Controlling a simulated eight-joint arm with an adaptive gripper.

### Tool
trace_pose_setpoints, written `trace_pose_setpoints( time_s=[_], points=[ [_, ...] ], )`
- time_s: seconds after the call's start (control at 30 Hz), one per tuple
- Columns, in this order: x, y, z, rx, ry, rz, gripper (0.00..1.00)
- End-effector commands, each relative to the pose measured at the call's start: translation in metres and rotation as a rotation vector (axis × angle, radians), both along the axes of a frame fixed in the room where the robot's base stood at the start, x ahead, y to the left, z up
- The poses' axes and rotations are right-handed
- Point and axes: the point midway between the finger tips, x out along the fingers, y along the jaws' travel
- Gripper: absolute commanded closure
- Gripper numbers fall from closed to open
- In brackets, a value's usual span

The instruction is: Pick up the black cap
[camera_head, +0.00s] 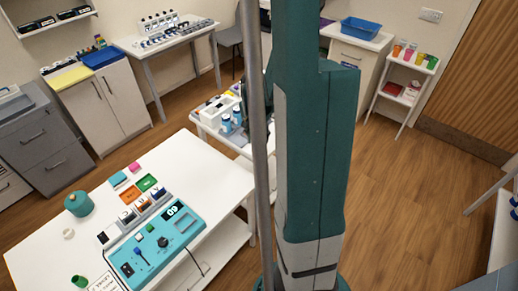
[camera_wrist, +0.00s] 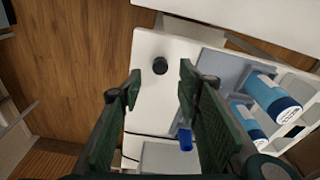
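A small round black cap (camera_wrist: 160,66) sits on a white table surface (camera_wrist: 150,108) in the wrist view. My gripper (camera_wrist: 160,86) is open, with one dark green finger to the left and one to the right. The cap shows in the gap between the fingertips, a little beyond them, and nothing is held. I cannot tell the height of the fingertips above the table. In the head view my arm hides the gripper, and I cannot make out the cap there.
Two blue-and-white bottles (camera_wrist: 273,95) lie right of the gripper beside a grey tray, with a small blue object (camera_wrist: 185,140) near the right finger. In the head view, the small table with bottles (camera_head: 226,123) stands behind a white table with a teal device (camera_head: 160,240).

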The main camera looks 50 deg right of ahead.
Motion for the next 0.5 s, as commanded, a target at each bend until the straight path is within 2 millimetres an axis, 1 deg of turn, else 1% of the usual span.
trace_pose_setpoints(
  time_s=[0.17,0.5],
  points=[
    [0.001,-0.001,-0.012,0.0,0.0,0.0,0.66],
    [0.001,-0.003,-0.042,0.0,0.0,0.0,0.66]
  ],
)
